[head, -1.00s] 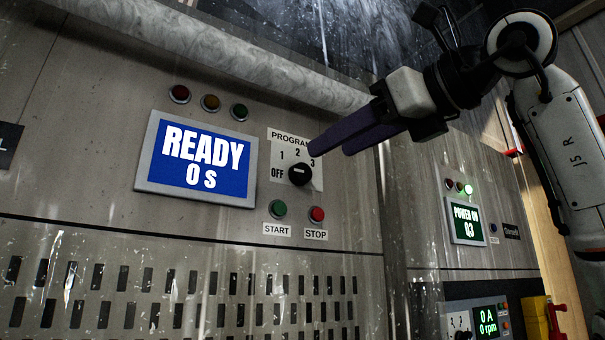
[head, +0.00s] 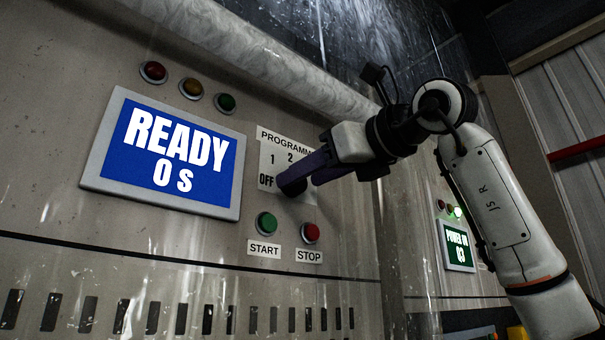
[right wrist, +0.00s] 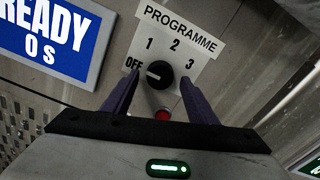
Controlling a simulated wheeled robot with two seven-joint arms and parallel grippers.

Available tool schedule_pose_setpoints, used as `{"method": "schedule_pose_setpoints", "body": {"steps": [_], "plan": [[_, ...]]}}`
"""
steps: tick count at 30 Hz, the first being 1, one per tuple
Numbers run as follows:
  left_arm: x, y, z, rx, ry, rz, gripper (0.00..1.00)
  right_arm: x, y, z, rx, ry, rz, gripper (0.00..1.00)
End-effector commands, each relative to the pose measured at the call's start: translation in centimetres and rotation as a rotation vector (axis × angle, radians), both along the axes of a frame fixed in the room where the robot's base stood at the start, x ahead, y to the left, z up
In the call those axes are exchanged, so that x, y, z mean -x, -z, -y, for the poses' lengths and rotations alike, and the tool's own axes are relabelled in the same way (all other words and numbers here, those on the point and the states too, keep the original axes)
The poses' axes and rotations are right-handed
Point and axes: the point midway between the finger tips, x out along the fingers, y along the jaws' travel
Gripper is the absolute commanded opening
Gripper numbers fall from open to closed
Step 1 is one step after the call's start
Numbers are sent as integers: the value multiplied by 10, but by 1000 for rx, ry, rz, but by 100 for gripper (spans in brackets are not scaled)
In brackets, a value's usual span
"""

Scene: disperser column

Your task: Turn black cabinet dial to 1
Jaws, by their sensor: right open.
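The black dial (right wrist: 160,74) sits on a white PROGRAMME plate (right wrist: 190,44) marked OFF, 1, 2 and 3. In the right wrist view its white mark points towards OFF. My right gripper (head: 298,178) is open at the plate, with one dark purple finger on either side of the dial. In the right wrist view the fingers look apart from the dial; whether either one touches it I cannot tell. In the head view the fingers hide most of the dial and the 3. My left gripper is not in view.
A screen (head: 167,155) reading READY 0 s is left of the plate. A green START button (head: 266,223) and a red STOP button (head: 311,232) sit just below the dial. Three lamps (head: 191,89) are above the screen, and a thick pipe (head: 270,55) runs above the panel.

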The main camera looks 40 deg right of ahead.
Motion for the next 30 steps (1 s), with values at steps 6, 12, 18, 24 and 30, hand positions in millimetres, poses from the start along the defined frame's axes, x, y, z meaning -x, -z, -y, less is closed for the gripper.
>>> {"method": "schedule_pose_setpoints", "body": {"steps": [6, 12, 18, 24, 30], "plan": [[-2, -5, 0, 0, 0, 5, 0, -16, 0, -1, 0, -1, 0, 53], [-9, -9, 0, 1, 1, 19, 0, -16, 0, -2, 0, -1, 1, 53], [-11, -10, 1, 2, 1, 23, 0, -16, 0, -2, 0, -1, 1, 29], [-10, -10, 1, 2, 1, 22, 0, -16, 0, -2, -1, -1, 1, 12], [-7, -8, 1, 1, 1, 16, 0, -16, 0, -2, -35, -2, -2, 12]]}}
